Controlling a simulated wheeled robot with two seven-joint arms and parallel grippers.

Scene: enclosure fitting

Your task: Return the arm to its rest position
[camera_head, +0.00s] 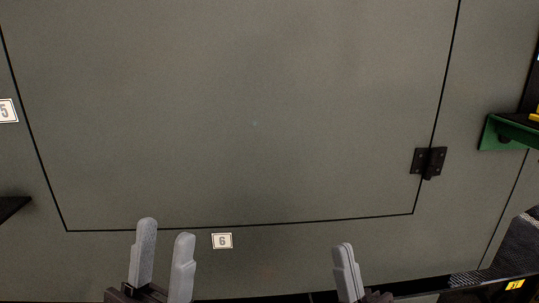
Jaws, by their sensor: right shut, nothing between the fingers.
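My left gripper (166,232) shows at the bottom left of the head view. Its two grey fingers point up and stand apart, with nothing between them. My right gripper (344,252) shows at the bottom, right of centre. Its grey fingers are together and hold nothing. Both grippers appear in front of the lower part of a grey enclosure door (250,110). The rest of both arms is mostly out of view.
The door looks closed, with a black hinge (429,162) at its lower right. A label "6" (222,241) sits below it and a label "5" (6,110) at the left. A green part (508,133) sticks out at the right. A dark piece (12,207) shows at the left edge.

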